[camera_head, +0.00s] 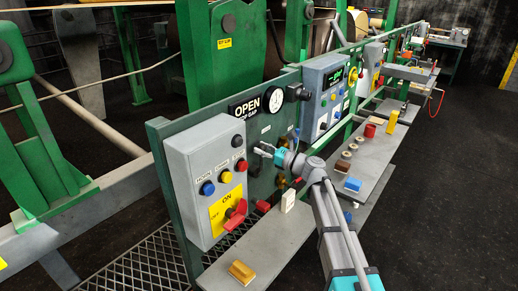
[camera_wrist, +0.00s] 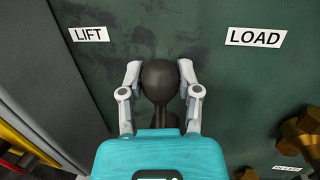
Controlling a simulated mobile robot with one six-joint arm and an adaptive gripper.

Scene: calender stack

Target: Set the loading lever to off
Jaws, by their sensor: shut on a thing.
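The loading lever's dark round knob (camera_wrist: 160,80) stands between the LIFT label (camera_wrist: 88,34) and the LOAD label (camera_wrist: 255,37) on a green panel in the wrist view. My gripper (camera_wrist: 160,70) is closed around the knob, one finger on each side. In the head view my gripper (camera_head: 265,151) is at the green panel, just right of the grey control box; the lever is hard to make out there. Most of the lever's shaft is hidden behind the knob and my gripper. No OFF mark shows beside the lever.
The grey control box (camera_head: 190,155) with buttons and a red switch (camera_head: 236,213) stands close left of my gripper. A gauge (camera_head: 274,99) and an OPEN sign (camera_head: 246,107) are above. Brass parts (camera_wrist: 300,140) jut out at lower right. A grey shelf (camera_head: 255,245) runs below.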

